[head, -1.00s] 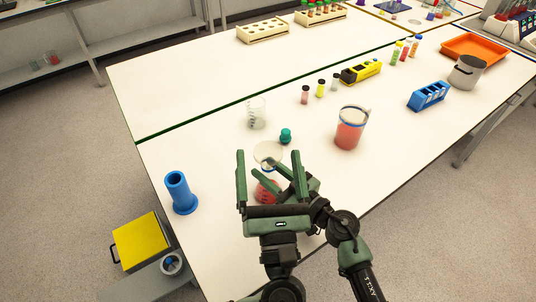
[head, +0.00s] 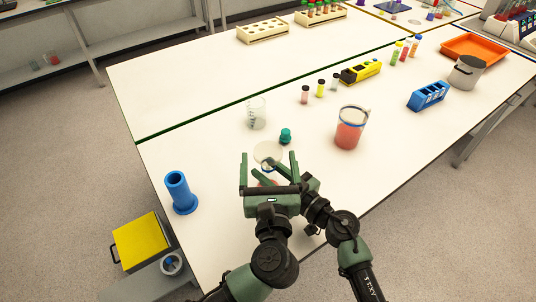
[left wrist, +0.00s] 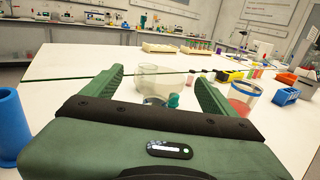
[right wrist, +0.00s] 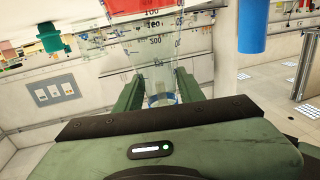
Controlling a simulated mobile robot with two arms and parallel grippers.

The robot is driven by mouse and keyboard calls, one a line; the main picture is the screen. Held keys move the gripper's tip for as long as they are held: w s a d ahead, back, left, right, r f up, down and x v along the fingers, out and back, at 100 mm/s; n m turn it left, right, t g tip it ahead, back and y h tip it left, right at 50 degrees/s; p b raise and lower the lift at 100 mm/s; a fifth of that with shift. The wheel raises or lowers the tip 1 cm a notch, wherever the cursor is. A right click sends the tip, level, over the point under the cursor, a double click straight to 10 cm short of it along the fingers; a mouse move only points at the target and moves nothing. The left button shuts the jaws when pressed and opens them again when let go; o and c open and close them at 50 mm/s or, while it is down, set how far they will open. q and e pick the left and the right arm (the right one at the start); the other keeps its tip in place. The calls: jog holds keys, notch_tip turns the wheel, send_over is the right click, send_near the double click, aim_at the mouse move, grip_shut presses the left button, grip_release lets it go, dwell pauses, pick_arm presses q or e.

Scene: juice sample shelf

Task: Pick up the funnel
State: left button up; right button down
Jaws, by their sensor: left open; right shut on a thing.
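The pale translucent funnel (head: 267,150) shows as a round rim in the head view. In the left wrist view the funnel (left wrist: 152,77) widens upward between the fingers and appears to sit at the mouth of a beaker. My left gripper (head: 268,166) is open, its fingers on either side of the funnel; contact is not visible. My right gripper (right wrist: 158,88) is shut on a clear graduated beaker (right wrist: 152,58) with red liquid and a blue rim. In the head view my left gripper hides most of this beaker and part of the right gripper.
A teal stopper (head: 286,136) and an empty beaker (head: 257,113) stand just beyond. Another red-filled beaker (head: 349,130) stands to the right. A blue cylinder (head: 180,190) is near the left table edge. The white table (head: 215,150) is clear between them.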

aim_at(268, 150)
pick_arm(q)
jog(key=w, duration=0.3)
jog(key=shift+w+a, duration=0.1)
jog(key=shift+w, duration=0.2)
pick_arm(e)
jog(key=shift+w, duration=0.1)
pick_arm(q)
jog(key=c, duration=1.6)
jog(key=shift+o, duration=0.2)
jog(key=shift+r, duration=0.1)
jog(key=shift+r, duration=4.9)
